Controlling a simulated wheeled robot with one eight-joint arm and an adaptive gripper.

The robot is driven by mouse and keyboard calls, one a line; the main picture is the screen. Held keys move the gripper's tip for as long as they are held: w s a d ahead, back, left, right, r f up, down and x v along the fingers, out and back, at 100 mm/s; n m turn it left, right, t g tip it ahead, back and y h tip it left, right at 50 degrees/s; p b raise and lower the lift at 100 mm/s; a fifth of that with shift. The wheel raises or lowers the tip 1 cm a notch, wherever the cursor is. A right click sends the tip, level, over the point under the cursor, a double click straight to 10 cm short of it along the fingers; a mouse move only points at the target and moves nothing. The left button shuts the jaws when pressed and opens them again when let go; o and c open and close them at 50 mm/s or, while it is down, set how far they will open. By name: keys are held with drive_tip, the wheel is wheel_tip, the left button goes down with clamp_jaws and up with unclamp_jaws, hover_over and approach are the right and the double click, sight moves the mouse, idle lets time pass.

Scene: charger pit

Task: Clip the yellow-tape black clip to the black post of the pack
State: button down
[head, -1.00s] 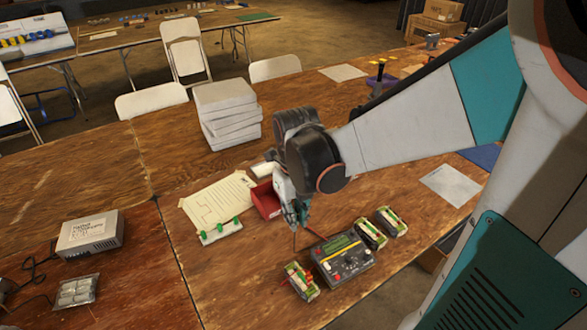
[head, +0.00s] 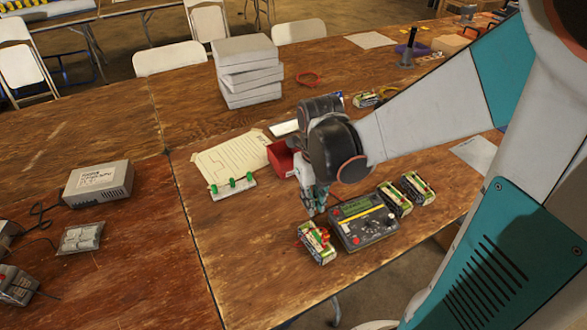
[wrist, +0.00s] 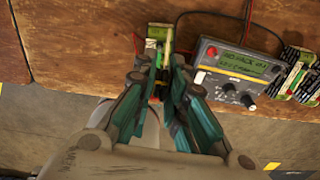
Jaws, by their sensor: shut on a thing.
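The pack (head: 318,246), a small green and white block with red parts on top, lies on the table just left of the charger. It also shows partly behind my fingers in the wrist view (wrist: 155,45). My gripper (head: 319,209) points down at the far edge of the pack. In the wrist view my gripper (wrist: 165,65) is shut on the clip, whose yellow part (wrist: 169,42) sticks out beyond the fingertips over the pack. The black post is hidden by the fingers and clip, so I cannot tell whether the clip touches it.
The charger (head: 362,222), with a lit display, stands right beside the pack. Two similar packs (head: 395,199) (head: 419,189) lie to its right. A red bin (head: 280,158) and a green-knobbed strip (head: 232,187) lie behind. Black and red wires (wrist: 190,14) run near the charger.

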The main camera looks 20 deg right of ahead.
drive_tip(key=shift+f, duration=0.3)
drive_tip(key=shift+f+b, duration=1.45)
drive_tip(key=shift+f, duration=1.9)
drive_tip(key=shift+f, duration=0.2)
drive_tip(key=c, duration=1.5)
unclamp_jaws()
drive_tip(key=shift+c, duration=0.2)
drive_tip(key=shift+o, duration=1)
drive_tip(key=shift+r, duration=0.1)
